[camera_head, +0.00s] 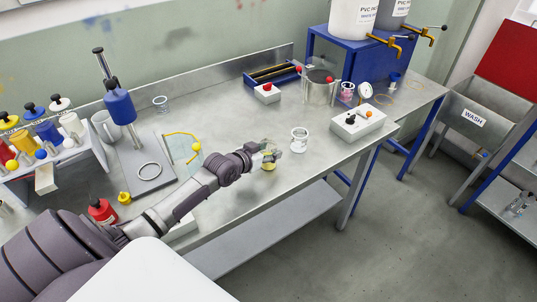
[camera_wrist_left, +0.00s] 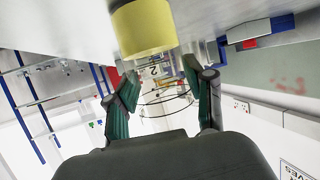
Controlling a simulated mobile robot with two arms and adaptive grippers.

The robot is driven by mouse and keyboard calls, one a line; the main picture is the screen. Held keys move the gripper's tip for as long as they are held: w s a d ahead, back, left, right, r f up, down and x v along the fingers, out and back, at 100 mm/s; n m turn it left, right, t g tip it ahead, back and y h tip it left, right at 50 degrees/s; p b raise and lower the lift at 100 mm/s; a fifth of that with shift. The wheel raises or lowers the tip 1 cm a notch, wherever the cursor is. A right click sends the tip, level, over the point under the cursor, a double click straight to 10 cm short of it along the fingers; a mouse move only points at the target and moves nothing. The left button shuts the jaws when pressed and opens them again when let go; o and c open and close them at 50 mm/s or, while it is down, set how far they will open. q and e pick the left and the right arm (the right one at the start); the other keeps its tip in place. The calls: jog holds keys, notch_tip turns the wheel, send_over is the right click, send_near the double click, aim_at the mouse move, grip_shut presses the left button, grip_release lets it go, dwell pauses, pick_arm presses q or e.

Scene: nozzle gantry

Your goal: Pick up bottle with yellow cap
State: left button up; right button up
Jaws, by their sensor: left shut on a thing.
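I cannot single out a bottle with a yellow cap for sure. A small yellow cap-like piece (camera_head: 124,198) is beside a red bottle (camera_head: 102,212). My right gripper is not in view.
The metal table (camera_head: 225,110) carries a stand with a blue head (camera_head: 119,106) at left. Another clear beaker (camera_head: 299,140) stands just right of my gripper.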

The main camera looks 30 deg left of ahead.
aim_at(270, 142)
pick_arm(q)
jog(key=shift+r, duration=0.5)
jog(key=r, duration=0.1)
jog(key=d+r, duration=0.1)
jog(key=r, duration=0.1)
jog(key=shift+s+d+r+b, duration=0.1)
jog(key=shift+r+b, duration=0.2)
jog(key=shift+b, duration=0.1)
jog(key=s+d+r, duration=0.2)
jog(key=d+r, duration=0.4)
jog(key=d, duration=0.4)
jog(key=shift+s+r+b, duration=0.25)
jog(key=shift+s+b, duration=0.15)
jog(key=shift+b, duration=0.05)
